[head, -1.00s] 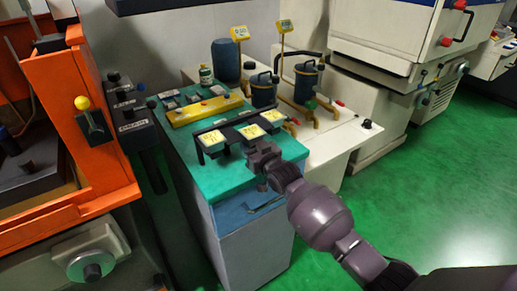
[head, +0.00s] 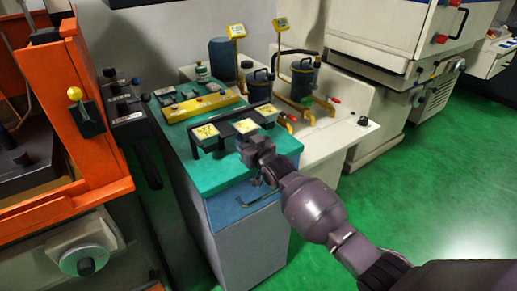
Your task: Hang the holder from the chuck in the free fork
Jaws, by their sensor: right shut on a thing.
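A black rack (head: 222,128) stands on the teal bench top, with several yellow-labelled pieces along it. One yellow label (head: 206,132) is at its left end, one (head: 245,126) in the middle and one at the right. My right gripper (head: 250,149) is shut on the holder, just in front of the rack, near the middle label and over the front part of the bench. The holder is small and dark and hard to tell from the fingers. The picture does not show whether it touches the rack. The forks are too small to tell apart. My left gripper is not in view.
A yellow bar (head: 203,107) lies on the teal bench (head: 215,172) behind the rack. Blue canisters (head: 303,77) and yellow stands are at the back right. An orange machine (head: 95,130) is on the left. Green floor is free at the right.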

